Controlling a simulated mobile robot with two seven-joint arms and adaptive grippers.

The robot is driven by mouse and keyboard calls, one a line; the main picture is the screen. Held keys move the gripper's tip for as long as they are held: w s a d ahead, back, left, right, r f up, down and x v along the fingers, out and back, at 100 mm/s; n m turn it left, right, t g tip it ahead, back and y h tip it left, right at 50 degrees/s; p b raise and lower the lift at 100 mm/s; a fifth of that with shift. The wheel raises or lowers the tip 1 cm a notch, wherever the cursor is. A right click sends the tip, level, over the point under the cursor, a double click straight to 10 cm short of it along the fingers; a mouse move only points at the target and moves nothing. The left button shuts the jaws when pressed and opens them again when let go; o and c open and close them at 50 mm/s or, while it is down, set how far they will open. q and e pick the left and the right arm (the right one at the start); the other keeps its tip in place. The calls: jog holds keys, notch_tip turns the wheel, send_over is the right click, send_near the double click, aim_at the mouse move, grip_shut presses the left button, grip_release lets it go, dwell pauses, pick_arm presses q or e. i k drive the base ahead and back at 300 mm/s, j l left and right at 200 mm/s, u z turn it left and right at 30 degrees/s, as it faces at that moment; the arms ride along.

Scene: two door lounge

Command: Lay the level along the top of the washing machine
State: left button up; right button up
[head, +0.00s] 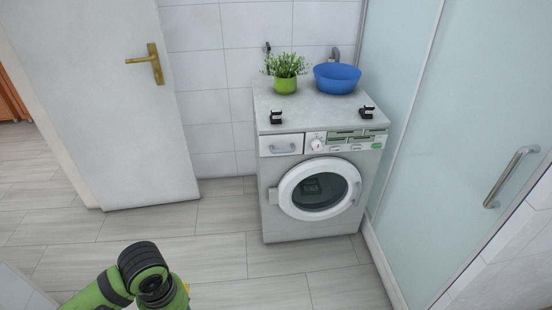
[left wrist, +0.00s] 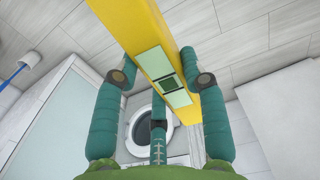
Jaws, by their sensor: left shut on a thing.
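The white washing machine (head: 319,238) stands against the tiled wall in the head view, with its round door shut. Its top (head: 318,115) carries two small black holders, one at the front left (head: 276,117) and one at the front right (head: 366,112). The level is a long yellow bar (left wrist: 142,22) with pale green windows, crossing the left wrist view diagonally. My left gripper (left wrist: 162,79) is shut on it near its windows. In the head view, only a bit of yellow shows beside my left arm at the bottom, well in front of the machine. My right gripper is out of view.
A green potted plant (head: 286,84) and a blue basin (head: 337,78) stand at the back of the machine's top. A glass shower panel (head: 455,130) stands close on the right, a white door (head: 115,100) on the left. The tiled floor (head: 215,245) before the machine is clear.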

aim_at(323, 116)
jog(key=i+l+z, duration=0.15)
jog(key=i+l, duration=0.15)
jog(key=i, duration=0.2)
jog(key=i+l+z, duration=0.15)
jog(key=i, duration=0.35)
jog(key=i+l+z, duration=0.15)
jog(key=i+l, duration=0.15)
jog(key=i, duration=0.2)
